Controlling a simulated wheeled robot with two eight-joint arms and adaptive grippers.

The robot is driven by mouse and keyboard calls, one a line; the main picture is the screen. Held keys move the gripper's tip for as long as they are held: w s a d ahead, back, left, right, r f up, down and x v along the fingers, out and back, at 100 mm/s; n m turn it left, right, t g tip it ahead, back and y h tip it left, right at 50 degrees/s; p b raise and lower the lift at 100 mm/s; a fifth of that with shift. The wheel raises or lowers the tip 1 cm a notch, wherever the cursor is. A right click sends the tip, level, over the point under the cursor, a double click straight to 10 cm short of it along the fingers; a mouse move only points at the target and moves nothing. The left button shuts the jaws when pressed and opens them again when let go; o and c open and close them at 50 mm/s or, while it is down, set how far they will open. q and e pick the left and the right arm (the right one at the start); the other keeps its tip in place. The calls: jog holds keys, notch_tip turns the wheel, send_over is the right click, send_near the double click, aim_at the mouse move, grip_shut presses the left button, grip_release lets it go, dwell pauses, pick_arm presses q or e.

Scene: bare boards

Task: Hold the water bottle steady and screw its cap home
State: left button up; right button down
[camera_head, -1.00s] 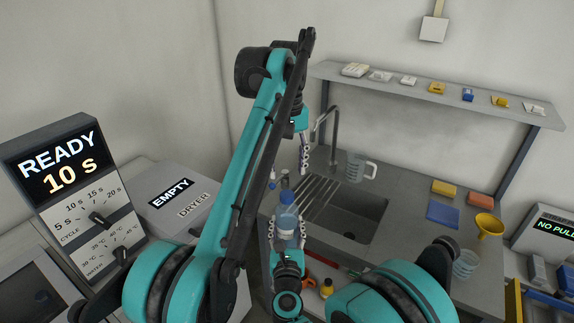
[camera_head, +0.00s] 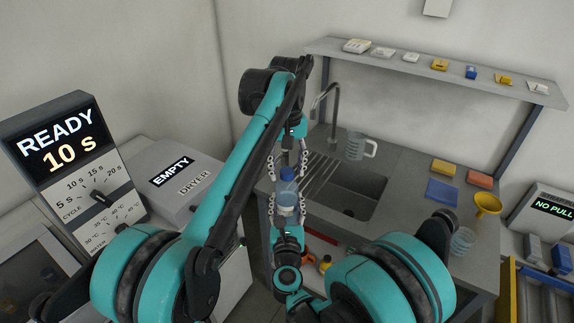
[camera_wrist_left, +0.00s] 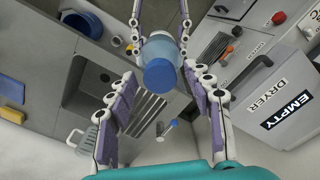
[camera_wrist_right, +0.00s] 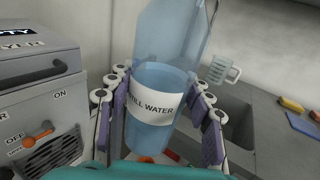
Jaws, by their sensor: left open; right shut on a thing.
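The water bottle (camera_head: 287,202) is clear blue with a white "STILL WATER" label, which shows in the right wrist view (camera_wrist_right: 152,106). It stands upright above the floor gap before the counter. My right gripper (camera_head: 287,211) is shut on its body from below. A blue cap (camera_head: 288,174) sits at the bottle's top and shows in the left wrist view (camera_wrist_left: 160,76). How tightly it is seated cannot be told. My left gripper (camera_head: 287,162) comes from above, open, its fingers on either side of the cap and apart from it.
The counter (camera_head: 408,205) has a sink (camera_head: 345,200), a tap (camera_head: 325,105) and a clear jug (camera_head: 355,146). A yellow funnel (camera_head: 487,204) and sponges stand at right. A shelf (camera_head: 425,68) runs above. The dryer (camera_head: 178,183) stands left, beside a panel reading "READY 10 s".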

pick_arm(q)
grip_shut()
jog(key=shift+o, duration=0.7)
grip_release()
jog(key=shift+r, duration=3.75)
